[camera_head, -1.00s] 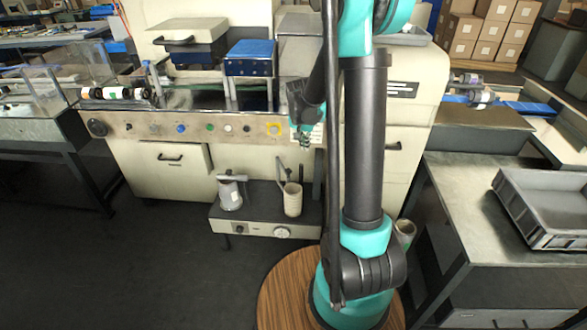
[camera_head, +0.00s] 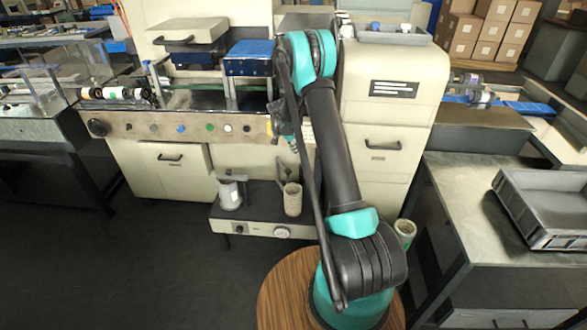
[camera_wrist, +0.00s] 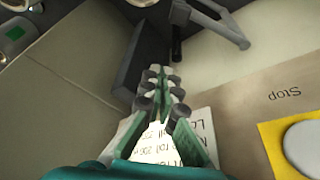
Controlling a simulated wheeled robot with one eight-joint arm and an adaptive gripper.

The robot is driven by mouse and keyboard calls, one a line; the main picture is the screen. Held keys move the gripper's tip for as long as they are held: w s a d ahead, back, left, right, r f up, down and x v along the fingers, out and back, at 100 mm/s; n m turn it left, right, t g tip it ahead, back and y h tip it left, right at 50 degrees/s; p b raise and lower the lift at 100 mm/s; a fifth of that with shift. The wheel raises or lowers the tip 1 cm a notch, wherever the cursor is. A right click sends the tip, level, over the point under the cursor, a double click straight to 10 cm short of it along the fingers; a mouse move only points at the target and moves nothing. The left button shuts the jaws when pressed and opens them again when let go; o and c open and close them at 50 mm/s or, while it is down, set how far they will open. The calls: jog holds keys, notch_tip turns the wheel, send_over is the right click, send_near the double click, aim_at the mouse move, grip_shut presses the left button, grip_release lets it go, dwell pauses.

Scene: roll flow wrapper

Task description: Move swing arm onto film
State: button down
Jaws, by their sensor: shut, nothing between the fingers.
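My gripper (camera_head: 294,149) hangs in front of the machine's control panel, above the lower shelf, and is partly hidden by my arm. In the wrist view my gripper (camera_wrist: 162,78) is shut and empty. A grey angled bar (camera_wrist: 215,22), which looks like the swing arm, lies beyond and right of the fingertips, apart from them. On the shelf stand a white roll (camera_head: 229,195) with a grey arm (camera_head: 231,178) over its top and a cream roll (camera_head: 293,200) with an arm (camera_head: 281,170) rising beside it. I cannot tell film from core.
The lower shelf unit (camera_head: 255,220) juts out from the machine front. The control panel (camera_head: 160,126) carries several knobs. In the wrist view a white button on a yellow plate (camera_wrist: 275,140) and a printed paper label (camera_wrist: 205,128) are close to the gripper. Another roll (camera_head: 405,230) stands right of my arm.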

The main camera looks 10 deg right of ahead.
jog(key=shift+w+f, duration=0.15)
jog(key=shift+f, duration=0.05)
jog(key=x, duration=1)
jog(key=shift+s+a, duration=0.3)
jog(key=shift+a, duration=0.3)
jog(key=shift+s+a, duration=0.25)
jog(key=shift+a, duration=0.35)
jog(key=shift+s+a, duration=0.3)
jog(key=shift+a, duration=0.3)
